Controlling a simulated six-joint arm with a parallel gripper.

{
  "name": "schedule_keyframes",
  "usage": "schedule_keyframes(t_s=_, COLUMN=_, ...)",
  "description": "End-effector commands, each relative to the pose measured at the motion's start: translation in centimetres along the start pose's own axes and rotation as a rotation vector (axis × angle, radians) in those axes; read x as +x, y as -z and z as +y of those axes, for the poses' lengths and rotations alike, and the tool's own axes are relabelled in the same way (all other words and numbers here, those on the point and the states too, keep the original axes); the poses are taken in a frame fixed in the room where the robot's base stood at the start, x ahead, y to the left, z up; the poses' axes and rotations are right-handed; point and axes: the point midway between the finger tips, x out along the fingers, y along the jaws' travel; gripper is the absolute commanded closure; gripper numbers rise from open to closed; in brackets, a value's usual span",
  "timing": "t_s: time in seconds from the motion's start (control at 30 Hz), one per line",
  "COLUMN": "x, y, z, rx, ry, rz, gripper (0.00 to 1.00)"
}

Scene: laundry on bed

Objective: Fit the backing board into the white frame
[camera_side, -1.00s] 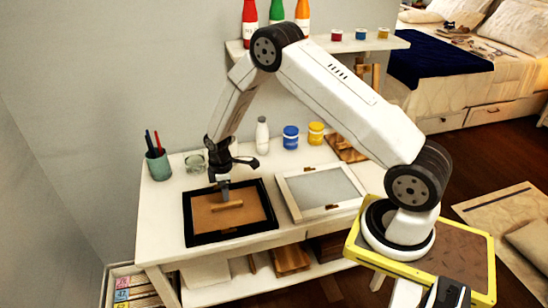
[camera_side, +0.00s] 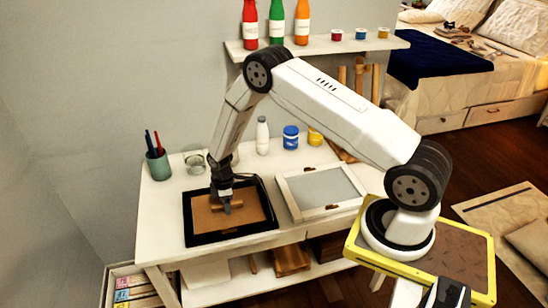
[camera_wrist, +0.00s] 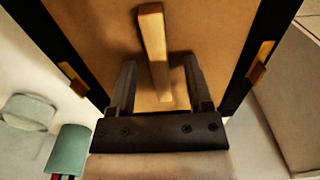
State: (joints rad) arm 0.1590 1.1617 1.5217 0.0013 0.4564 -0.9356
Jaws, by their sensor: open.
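The brown backing board (camera_side: 238,220) lies inside a black frame (camera_side: 262,187) on the table. It has a raised wooden bar (camera_wrist: 152,40) at its middle. The white frame (camera_side: 290,205) lies to the right, with a grey inside and small wooden tabs on its edges. My gripper (camera_side: 228,207) is low over the board and open. In the wrist view my gripper (camera_wrist: 158,85) has one finger on each side of the bar. I cannot tell whether the fingers touch it. Two wooden tabs on the black frame also show in the wrist view.
A teal pen cup (camera_side: 158,167) and a glass jar (camera_side: 195,162) stand behind the black frame. A white bottle (camera_side: 262,135), a blue jar (camera_side: 290,137) and a yellow jar (camera_side: 315,136) stand at the back. A shelf (camera_side: 340,45) with bottles is above.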

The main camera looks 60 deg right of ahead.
Motion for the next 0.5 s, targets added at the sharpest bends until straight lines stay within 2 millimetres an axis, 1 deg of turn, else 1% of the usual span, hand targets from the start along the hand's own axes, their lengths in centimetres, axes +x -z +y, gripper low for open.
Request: schedule_keyframes(t_s=0.5, x=0.08, y=0.01, z=0.03, rx=0.000, ry=-0.001, rz=0.001, gripper=0.35)
